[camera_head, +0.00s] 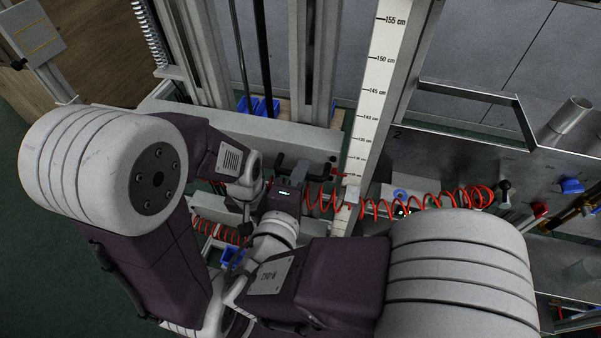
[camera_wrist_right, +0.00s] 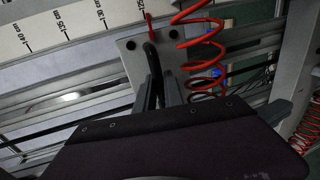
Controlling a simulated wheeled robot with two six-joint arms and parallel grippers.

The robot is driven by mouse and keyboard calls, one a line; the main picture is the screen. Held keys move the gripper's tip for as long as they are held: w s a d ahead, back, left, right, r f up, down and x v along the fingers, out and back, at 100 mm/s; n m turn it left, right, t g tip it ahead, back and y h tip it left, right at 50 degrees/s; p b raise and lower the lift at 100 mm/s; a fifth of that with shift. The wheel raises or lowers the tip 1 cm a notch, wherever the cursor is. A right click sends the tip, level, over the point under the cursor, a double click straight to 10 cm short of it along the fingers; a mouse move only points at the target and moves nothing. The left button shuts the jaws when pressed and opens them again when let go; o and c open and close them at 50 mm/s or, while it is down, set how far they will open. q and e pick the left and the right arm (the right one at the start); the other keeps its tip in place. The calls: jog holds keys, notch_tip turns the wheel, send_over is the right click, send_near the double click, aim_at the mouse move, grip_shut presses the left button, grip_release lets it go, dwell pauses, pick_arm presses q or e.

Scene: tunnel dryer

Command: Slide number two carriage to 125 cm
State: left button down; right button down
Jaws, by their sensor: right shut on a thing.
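The carriage plate (camera_wrist_right: 128,48) is light grey and sits on the rail beside the white centimetre scale (camera_head: 383,62). Its red pointer (camera_head: 338,172) is near the 125 cm label, and the pointer also shows at the scale's edge in the right wrist view (camera_wrist_right: 148,17). I cannot tell whether it lines up exactly. My right gripper (camera_wrist_right: 158,88) is shut on the black handle (camera_wrist_right: 152,58) of the carriage, one finger on each side. In the head view my left arm's wrist (camera_head: 245,187) is beside the right gripper, and its fingers are not clear.
A red coiled hose (camera_head: 430,203) stretches right from the carriage, and its coils hang close to my right gripper in the wrist view. A metal panel (camera_head: 450,160) marked 2 stands right of the scale. Blue bins (camera_head: 262,106) lie behind the beam.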

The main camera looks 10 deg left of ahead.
jog(key=c, duration=1.5)
grip_release()
jog(key=shift+r, duration=0.15)
jog(key=shift+o, duration=0.2)
jog(key=shift+s, duration=0.1)
jog(key=b+v, duration=0.2)
jog(key=v, duration=0.7)
jog(key=shift+b, duration=0.35)
